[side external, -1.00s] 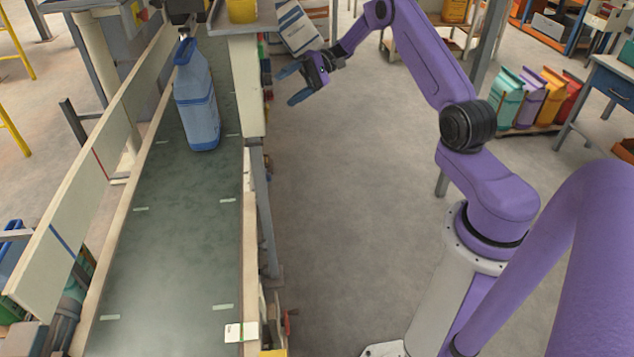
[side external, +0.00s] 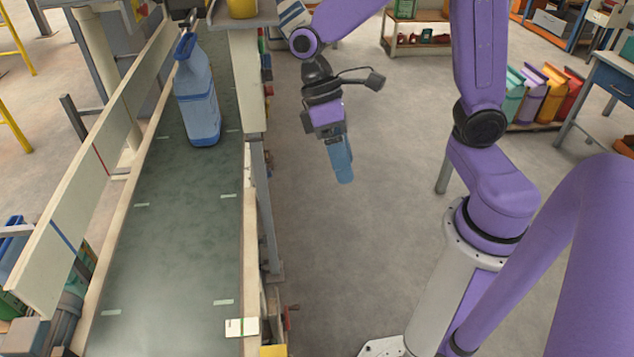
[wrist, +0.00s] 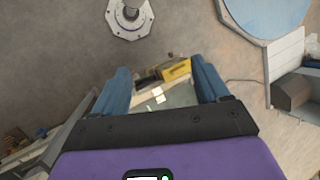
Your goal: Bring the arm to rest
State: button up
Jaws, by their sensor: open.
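My gripper (side external: 341,165) hangs over the floor to the right of the conveyor, with its blue fingers pointing down. In the side view the fingers overlap, but the wrist view shows the two blue fingers of my gripper (wrist: 160,88) spread apart with nothing between them. My purple arm bends down from the upper right to the gripper.
A cream rail (side external: 95,175) runs along the belt's left side. Coloured sacks (side external: 540,95) stand on a low rack at the right, beside a blue-grey table (side external: 612,85). The floor (side external: 350,250) between the conveyor and my base is clear.

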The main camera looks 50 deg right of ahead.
jog(key=s+d+n+t, duration=0.3)
jog(key=s+n+t, duration=0.2)
jog(key=s, duration=0.5)
jog(key=shift+r+n+h, duration=0.3)
jog(key=shift+r, duration=0.15)
dwell(1.1)
